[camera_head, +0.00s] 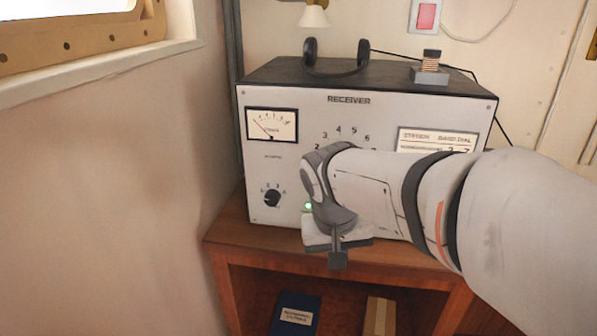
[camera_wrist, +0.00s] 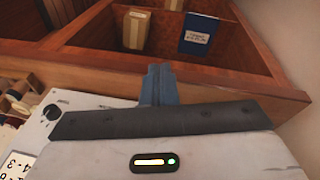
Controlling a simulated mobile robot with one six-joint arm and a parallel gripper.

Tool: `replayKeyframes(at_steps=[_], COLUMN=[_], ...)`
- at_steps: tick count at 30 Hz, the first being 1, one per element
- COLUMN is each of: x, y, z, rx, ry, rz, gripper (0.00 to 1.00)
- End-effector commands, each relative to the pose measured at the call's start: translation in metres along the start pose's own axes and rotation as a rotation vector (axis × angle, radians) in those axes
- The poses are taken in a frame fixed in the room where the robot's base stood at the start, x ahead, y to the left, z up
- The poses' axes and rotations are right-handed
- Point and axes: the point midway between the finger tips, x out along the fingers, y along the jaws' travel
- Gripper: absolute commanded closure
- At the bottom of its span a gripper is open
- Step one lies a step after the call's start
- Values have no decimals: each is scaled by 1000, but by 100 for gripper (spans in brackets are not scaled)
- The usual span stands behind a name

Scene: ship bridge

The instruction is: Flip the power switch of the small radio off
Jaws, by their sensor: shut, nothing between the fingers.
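The radio (camera_head: 310,104) is a white-fronted box labelled RECEIVER with a dark top, standing on a wooden cabinet. It has a needle meter, a dark knob (camera_head: 272,198) at lower left and a lit green lamp (camera_head: 308,206). I cannot make out its power switch; my arm covers much of the front's middle and lower right. My gripper (camera_head: 338,260) is shut and empty, in front of the radio's lower edge. In the wrist view my gripper (camera_wrist: 158,74) shows as closed fingers against the cabinet's edge, with part of the radio's white front (camera_wrist: 62,104) at left. Contact is unclear.
Headphones (camera_head: 336,60) and a small coil block (camera_head: 431,68) sit on the radio. A wall with a window frame stands close at left.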

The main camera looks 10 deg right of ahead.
Motion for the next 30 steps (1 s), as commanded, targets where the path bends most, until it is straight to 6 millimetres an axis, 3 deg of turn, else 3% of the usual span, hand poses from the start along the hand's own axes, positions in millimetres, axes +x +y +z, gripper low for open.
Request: replayKeyframes(at_steps=[1, 3, 6, 10, 23, 30], x=[-32, -57, -86, -107, -110, -84], y=[-7, -17, -31, -44, -47, -39], z=[-28, -59, -93, -119, -126, -129], rx=[21, 74, 149, 219, 247, 248], ry=[14, 45, 99, 155, 175, 170], rz=[43, 108, 178, 228, 242, 245], gripper=[100, 100, 100, 100, 100, 100])
